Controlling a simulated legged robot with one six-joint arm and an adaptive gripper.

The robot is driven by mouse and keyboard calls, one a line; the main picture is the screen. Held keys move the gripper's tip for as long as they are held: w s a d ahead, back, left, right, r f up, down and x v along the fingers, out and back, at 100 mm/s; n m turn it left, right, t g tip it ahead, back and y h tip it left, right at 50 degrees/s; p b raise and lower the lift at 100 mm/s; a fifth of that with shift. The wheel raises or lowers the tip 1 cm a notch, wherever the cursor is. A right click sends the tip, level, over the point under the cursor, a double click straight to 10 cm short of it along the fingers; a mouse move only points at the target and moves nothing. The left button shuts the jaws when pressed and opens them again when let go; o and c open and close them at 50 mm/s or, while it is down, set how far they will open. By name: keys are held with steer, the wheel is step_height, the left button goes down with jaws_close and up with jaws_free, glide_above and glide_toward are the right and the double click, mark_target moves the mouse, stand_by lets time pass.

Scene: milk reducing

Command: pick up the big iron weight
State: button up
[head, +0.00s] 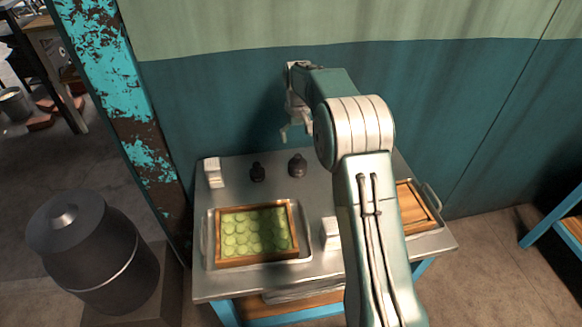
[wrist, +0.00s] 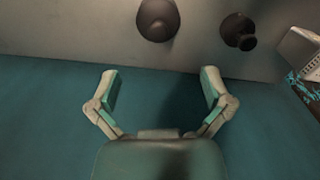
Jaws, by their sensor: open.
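Two dark iron weights stand on the grey metal table near its back edge. The bigger weight (head: 298,166) is on the right in the head view, and the smaller weight (head: 257,172) is to its left. In the wrist view the big weight (wrist: 158,20) is at the top centre and the small weight (wrist: 238,31) is to its right. My gripper (head: 286,134) is above the table's back edge, by the wall. In the wrist view my gripper (wrist: 159,88) has its fingers spread wide, with nothing between them. The big weight is beyond the fingertips, apart from them.
A tray (head: 207,238) holds a wooden box of green round pieces (head: 255,232). A white block (head: 213,172) stands at the table's back left, and another (head: 330,234) is beside my arm. A wooden board (head: 412,208) lies at right. The teal wall (head: 230,100) is close behind.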

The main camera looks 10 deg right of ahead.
mark_target(297, 155)
steer(key=f, duration=0.3)
steer(key=d+f, duration=0.1)
steer(key=f, duration=0.3)
steer(key=a+f, duration=0.1)
steer(key=f, duration=0.2)
steer(key=shift+s, duration=0.15)
steer(key=shift+d+f, duration=0.25)
steer(key=shift+f, duration=0.1)
steer(key=shift+a, duration=0.1)
steer(key=c, duration=1)
steer(key=shift+r, duration=0.15)
